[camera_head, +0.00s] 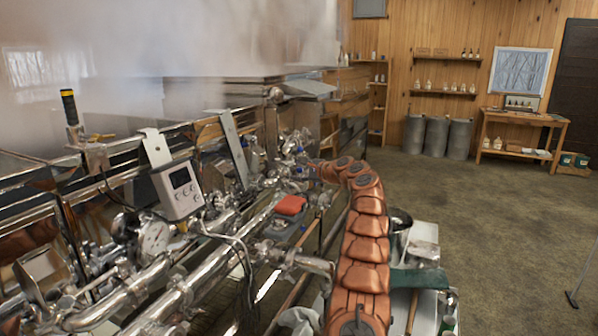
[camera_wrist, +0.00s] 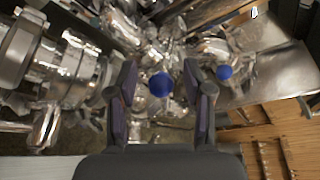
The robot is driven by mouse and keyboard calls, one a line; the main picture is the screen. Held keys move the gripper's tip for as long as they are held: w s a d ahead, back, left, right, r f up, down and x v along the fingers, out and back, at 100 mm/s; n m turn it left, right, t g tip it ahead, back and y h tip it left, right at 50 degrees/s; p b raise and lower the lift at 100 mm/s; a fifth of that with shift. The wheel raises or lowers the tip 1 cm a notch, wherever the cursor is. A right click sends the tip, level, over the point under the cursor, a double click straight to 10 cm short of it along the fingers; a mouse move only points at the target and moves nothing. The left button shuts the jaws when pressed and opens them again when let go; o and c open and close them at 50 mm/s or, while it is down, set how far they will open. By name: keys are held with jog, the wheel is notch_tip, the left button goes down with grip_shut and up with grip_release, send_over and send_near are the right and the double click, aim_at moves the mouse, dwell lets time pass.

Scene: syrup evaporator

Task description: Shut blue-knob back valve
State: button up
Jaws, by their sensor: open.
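In the wrist view, a round blue knob (camera_wrist: 161,84) shows between the two fingers of my gripper (camera_wrist: 159,92), with a gap on each side. My gripper is open and its dark finger pads face each other. I cannot tell how deep the knob lies between them. A second blue knob (camera_wrist: 224,72) shows to the right, outside the right finger. In the head view, my copper-coloured arm reaches forward to the far end of the shiny pipework (camera_head: 270,183), where small blue spots show. My gripper's tips are not clear there, and the valve's handle position cannot be told.
A red object (camera_head: 290,205) lies beside my arm. Steam (camera_head: 180,50) covers the upper left. Open floor (camera_head: 480,215) lies to the right.

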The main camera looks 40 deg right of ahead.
jog(key=shift+v, duration=0.8)
jog(key=shift+s+d+r, duration=0.1)
jog(key=shift+s+r, duration=0.05)
jog(key=shift+s, duration=0.5)
jog(key=v, duration=0.9)
